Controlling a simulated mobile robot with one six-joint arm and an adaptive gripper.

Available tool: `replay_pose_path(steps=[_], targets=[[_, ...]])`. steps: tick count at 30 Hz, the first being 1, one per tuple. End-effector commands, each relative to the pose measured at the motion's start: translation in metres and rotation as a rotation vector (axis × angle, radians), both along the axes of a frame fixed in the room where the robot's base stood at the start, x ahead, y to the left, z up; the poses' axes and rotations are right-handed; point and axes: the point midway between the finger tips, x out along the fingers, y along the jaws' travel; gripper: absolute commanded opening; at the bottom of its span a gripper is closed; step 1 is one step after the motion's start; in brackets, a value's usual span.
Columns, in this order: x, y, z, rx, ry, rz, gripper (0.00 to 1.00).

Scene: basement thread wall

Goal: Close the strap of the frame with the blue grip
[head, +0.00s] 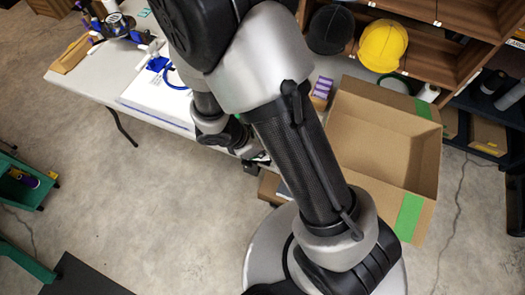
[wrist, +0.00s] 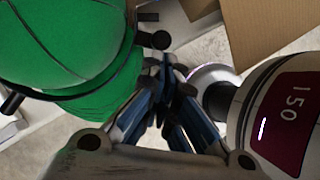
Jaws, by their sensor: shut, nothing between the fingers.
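In the wrist view, my gripper (wrist: 166,66) is shut and empty, with its fingertips together in the middle. A green cap (wrist: 65,45) fills the upper left, close beside the fingers. Black knob-like parts (wrist: 155,39) show at its right edge; I cannot tell whether they belong to a frame or strap. In the head view, a blue piece (head: 157,64) and a blue ring (head: 173,78) lie on the white table; I cannot tell whether either belongs to the frame with the blue grip. My arm hides the gripper there. No strap can be made out clearly.
A white cylinder with a dark red "150" label (wrist: 290,112) stands close right of my fingers. In the head view, an open cardboard box (head: 372,133) is right of my arm. A shelf (head: 455,60) holds black and yellow caps (head: 382,46).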

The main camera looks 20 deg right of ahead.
Motion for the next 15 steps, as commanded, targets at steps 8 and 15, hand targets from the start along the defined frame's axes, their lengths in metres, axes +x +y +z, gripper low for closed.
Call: replay_pose_path(steps=[8,15], targets=[[0.0039,-0.0078,0.0023,0.000,0.000,-0.002,0.00],[0.0047,-0.0092,0.0028,0.000,0.001,-0.003,0.00]])
